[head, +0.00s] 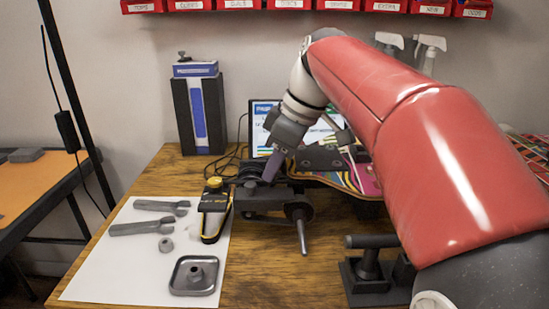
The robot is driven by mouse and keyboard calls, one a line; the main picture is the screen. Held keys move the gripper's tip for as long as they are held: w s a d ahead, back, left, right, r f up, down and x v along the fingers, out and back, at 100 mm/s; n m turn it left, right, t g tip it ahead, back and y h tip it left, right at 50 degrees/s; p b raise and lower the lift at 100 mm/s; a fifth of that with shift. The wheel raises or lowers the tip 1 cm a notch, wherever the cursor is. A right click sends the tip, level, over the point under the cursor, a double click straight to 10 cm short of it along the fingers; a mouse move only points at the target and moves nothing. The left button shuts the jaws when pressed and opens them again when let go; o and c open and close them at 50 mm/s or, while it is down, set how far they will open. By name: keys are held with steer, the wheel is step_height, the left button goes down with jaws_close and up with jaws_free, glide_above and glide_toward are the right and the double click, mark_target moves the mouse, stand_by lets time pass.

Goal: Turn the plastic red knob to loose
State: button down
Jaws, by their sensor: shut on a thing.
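No red knob shows in the head view; the arm and my gripper cover part of the work spot. My gripper (270,173) points down at the left end of a skateboard (362,178), by the dark metal vise (262,199). Its fingers look closed, with their tips against a small part there. That part is hidden, so I cannot tell whether it is the knob. The vise has a grey handle (302,237) hanging at its front.
A white sheet holds two grey wrenches (143,228), a small nut (166,245) and a square metal dish (194,275). A yellow-and-black tool (214,209) lies beside the vise. A dark clamp-like fixture (365,268) stands at front right. A screen is behind.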

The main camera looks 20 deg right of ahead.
steer(key=shift+r+n, duration=0.1)
steer(key=shift+n, duration=0.3)
steer(key=c, duration=1.6)
jaws_free()
steer(key=v, duration=0.7)
steer(key=shift+d+r, duration=0.25)
steer(key=shift+r, duration=0.05)
steer(key=shift+s, duration=0.1)
